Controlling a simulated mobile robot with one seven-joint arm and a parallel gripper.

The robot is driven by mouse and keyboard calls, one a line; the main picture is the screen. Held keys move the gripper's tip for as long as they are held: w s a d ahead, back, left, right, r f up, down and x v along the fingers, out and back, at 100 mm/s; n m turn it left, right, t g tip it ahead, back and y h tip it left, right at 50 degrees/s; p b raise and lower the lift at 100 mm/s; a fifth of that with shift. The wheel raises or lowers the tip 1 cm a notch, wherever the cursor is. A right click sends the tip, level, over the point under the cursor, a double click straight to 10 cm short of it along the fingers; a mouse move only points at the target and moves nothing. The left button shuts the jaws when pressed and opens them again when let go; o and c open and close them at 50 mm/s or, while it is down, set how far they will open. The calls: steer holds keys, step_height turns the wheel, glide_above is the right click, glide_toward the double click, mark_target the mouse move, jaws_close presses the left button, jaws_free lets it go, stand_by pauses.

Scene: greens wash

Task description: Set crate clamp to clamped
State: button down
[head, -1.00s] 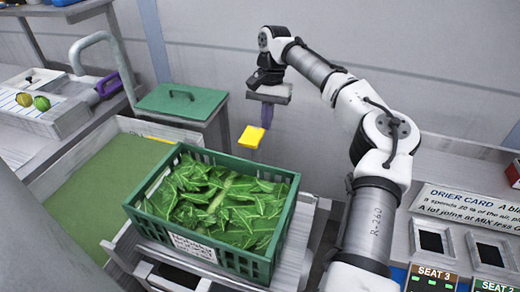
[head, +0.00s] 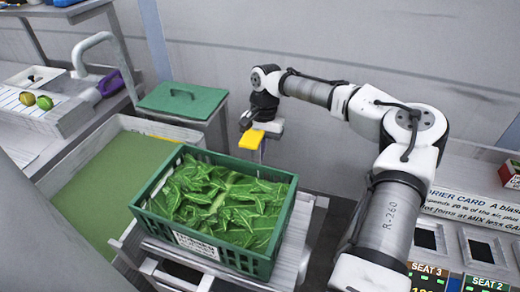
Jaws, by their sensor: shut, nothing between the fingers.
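A green crate (head: 281,215) full of leafy greens (head: 222,205) sits on a grey stand. A yellow piece (head: 250,139), which looks like the crate clamp's handle, stands up just beyond the crate's far right corner. I cannot tell from its pose whether the clamp is clamped. My gripper (head: 262,130) is shut and empty, right at the yellow piece. Its fingertips are hard to make out, and I cannot tell whether they touch the handle.
A basin of green water (head: 85,205) lies left of the crate. A green lidded bin (head: 182,101) stands behind it. Labelled seat panels (head: 432,277) are at the lower right. A wall closes the back.

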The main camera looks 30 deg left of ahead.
mark_target(256, 131)
steer(key=s+p, duration=0.1)
steer(key=s, duration=0.1)
steer(key=s+d+p, duration=0.1)
steer(key=s, duration=0.1)
steer(key=shift+s, duration=0.3)
steer(key=shift+s+d, duration=0.15)
steer(key=shift+s, duration=0.25)
steer(key=b+v, duration=0.2)
steer(key=v, duration=1.1)
steer(key=shift+w+r, duration=0.15)
steer(key=shift+r, duration=0.25)
